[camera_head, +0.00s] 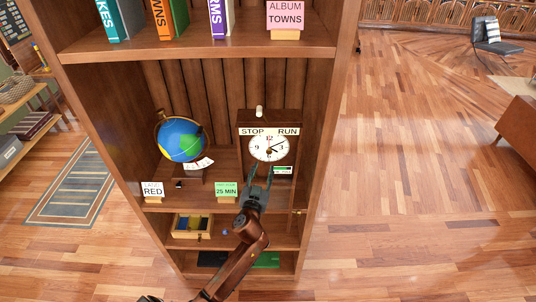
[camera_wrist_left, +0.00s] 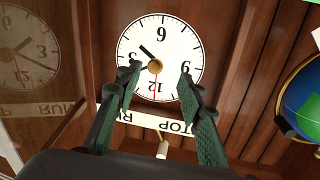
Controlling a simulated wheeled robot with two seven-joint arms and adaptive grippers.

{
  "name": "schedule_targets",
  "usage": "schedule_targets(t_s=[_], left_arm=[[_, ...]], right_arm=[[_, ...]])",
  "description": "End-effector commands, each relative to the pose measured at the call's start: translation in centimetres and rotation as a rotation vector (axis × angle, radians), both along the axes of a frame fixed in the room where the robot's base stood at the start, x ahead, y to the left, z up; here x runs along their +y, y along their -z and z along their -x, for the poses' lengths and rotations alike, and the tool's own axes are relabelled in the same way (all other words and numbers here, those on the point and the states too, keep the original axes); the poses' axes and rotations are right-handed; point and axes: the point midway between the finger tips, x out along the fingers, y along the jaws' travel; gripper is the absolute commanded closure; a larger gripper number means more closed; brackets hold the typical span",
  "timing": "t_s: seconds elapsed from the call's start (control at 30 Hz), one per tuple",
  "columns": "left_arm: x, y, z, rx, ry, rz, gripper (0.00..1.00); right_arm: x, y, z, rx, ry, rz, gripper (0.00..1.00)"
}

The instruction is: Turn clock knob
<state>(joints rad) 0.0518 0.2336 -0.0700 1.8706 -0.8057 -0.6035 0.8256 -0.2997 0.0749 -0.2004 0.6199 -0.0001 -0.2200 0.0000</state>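The clock (camera_head: 268,148) stands in the middle compartment of the wooden bookcase, with a white dial under a STOP / RUN strip. A small white knob (camera_head: 259,112) sits above the strip; it also shows below the upside-down strip in the left wrist view (camera_wrist_left: 162,150). A round brass knob (camera_wrist_left: 155,66) is at the dial's centre. My left gripper (camera_head: 266,170) is in front of the lower dial. In the left wrist view its open fingers (camera_wrist_left: 160,74) appear on either side of the brass knob, with nothing between them; contact cannot be told. My right gripper is out of view.
A globe (camera_head: 181,140) stands left of the clock. A green 25 MIN card (camera_head: 227,190) and a RED card (camera_head: 153,190) stand on the shelf's front edge. A small open drawer (camera_head: 191,226) is below. The bookcase's side panel rises close right of the clock.

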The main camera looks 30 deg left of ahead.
Motion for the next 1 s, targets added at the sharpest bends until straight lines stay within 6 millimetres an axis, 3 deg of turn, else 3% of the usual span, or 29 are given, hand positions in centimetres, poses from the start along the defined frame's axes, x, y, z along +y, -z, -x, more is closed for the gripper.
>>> schedule_targets(t_s=[0.1, 0.53, 1.0], left_arm=[[-0.2, -1.2, -1.3, -0.031, 0.013, -0.009, 0.65], [1.9, -1.2, -7.0, -0.029, 0.013, -0.011, 0.65], [2.3, -1.1, -7.9, -0.029, 0.013, -0.007, 0.67]], right_arm=[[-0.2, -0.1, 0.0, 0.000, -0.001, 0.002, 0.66], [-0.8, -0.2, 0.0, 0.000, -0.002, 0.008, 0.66], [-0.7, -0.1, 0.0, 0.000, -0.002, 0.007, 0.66]])
